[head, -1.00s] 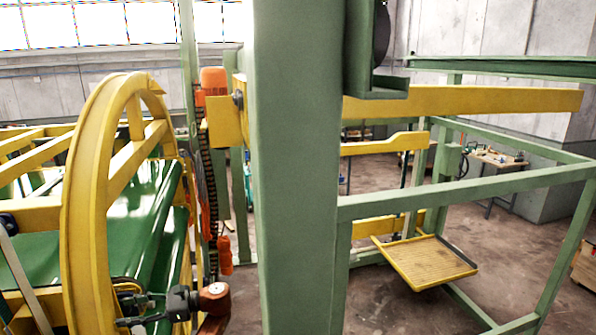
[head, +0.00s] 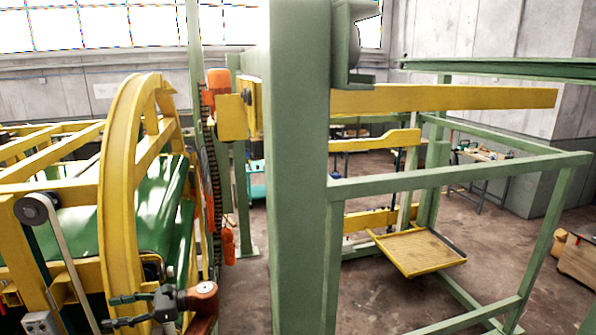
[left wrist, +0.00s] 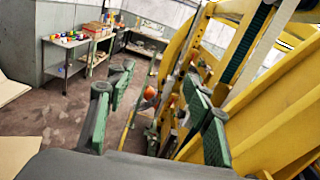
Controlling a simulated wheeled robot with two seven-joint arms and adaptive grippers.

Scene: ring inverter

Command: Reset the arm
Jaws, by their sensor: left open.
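My left gripper (head: 112,311) is at the bottom left of the head view, in front of the lower part of the big yellow ring (head: 118,190). Its dark fingers with green pads point left. They are open, with nothing between them. In the left wrist view the open left gripper (left wrist: 157,92) has one finger on each side of an empty gap. The yellow ring and frame (left wrist: 270,110) stand on its right there; I cannot tell whether the fingers clear them. My right gripper does not show.
A thick green post (head: 298,180) stands just right of the ring. A yellow beam (head: 440,100), green rails and a yellow-edged platform (head: 418,252) lie beyond it. The wrist view shows open floor (left wrist: 50,110) and a workbench (left wrist: 68,45) on the left.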

